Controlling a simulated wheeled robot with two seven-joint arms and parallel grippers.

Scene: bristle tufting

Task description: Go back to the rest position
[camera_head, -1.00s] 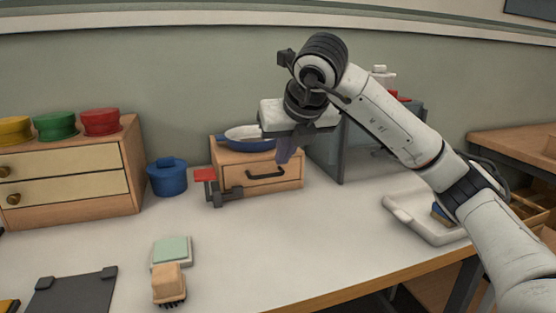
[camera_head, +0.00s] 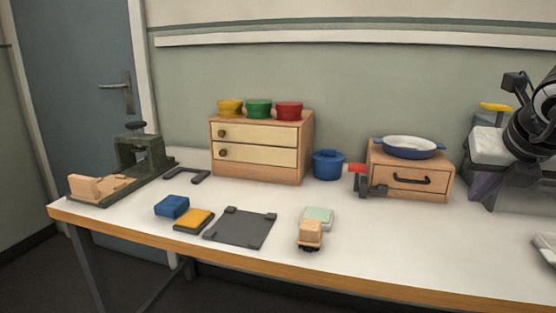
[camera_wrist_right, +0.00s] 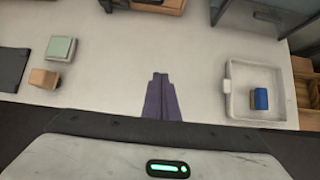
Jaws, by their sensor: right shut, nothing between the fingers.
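My right gripper (camera_head: 482,190) is at the right edge of the head view, in front of the grey cabinet beside the small drawer box. Its purple fingers are together and empty, pointing down. In the right wrist view the closed fingers (camera_wrist_right: 161,98) hang over bare white table, touching nothing. The wooden brush block (camera_wrist_right: 44,78) and green pad (camera_wrist_right: 61,49) lie to their left, and the white tray (camera_wrist_right: 231,102) with a blue block (camera_wrist_right: 261,99) lies to their right. My left gripper is in no view.
On the table (camera_head: 420,240) stand a two-drawer chest (camera_head: 255,155) with coloured pots, a blue pot (camera_head: 328,166), a small drawer box (camera_head: 437,177) with a pan (camera_head: 410,148), and a red-handled clamp (camera_head: 360,168). A dark plate (camera_head: 240,228) lies left of centre.

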